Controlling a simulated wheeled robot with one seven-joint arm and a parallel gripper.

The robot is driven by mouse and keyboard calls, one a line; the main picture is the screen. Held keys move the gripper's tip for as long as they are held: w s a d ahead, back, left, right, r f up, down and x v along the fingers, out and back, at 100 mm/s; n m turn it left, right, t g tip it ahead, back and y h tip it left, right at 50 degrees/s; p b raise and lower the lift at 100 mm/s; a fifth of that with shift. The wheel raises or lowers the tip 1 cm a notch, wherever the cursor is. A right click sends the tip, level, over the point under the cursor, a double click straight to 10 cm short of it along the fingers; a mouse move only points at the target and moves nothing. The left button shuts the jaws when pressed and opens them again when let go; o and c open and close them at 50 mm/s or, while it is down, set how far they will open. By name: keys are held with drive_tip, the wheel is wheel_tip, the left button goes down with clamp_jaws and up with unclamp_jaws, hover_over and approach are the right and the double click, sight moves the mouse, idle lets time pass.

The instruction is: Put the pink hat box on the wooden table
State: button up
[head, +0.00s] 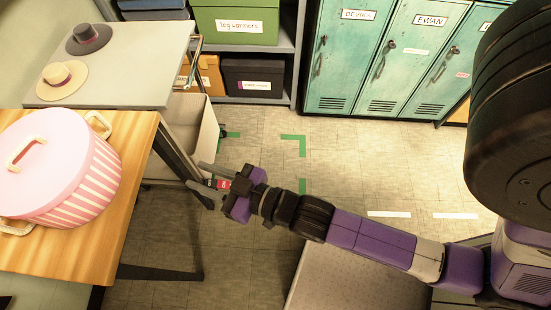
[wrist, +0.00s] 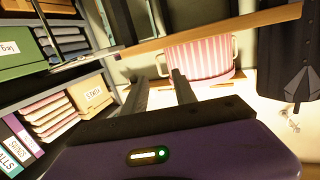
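The pink hat box (head: 78,178) has a pink lid with a cream handle, striped sides and cream side handles. It stands on the wooden table (head: 100,243) at the left of the head view. My gripper (head: 207,178) is to the right of the table, apart from it and from the box. Its two fingers are spread with nothing between them. In the wrist view, the striped hat box (wrist: 200,60) shows beyond the open fingers (wrist: 158,84), beside a long wooden edge (wrist: 215,31).
A grey table (head: 130,70) with a dark hat (head: 88,38) and a straw hat (head: 62,79) stands behind the wooden table. A pale bin (head: 193,128) is below it. Shelves with boxes (head: 235,22) and teal lockers (head: 410,50) line the back. Green marks (head: 295,140) lie on clear floor.

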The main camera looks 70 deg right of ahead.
drive_tip(key=s+r+g, duration=0.1)
drive_tip(key=s+r, duration=0.2)
drive_tip(key=s, duration=0.6)
drive_tip(key=s+r+g, duration=0.1)
drive_tip(key=s+r, duration=0.2)
drive_tip(key=s, duration=0.7)
drive_tip(key=shift+s+d+n+y, duration=0.3)
drive_tip(key=shift+d, duration=0.1)
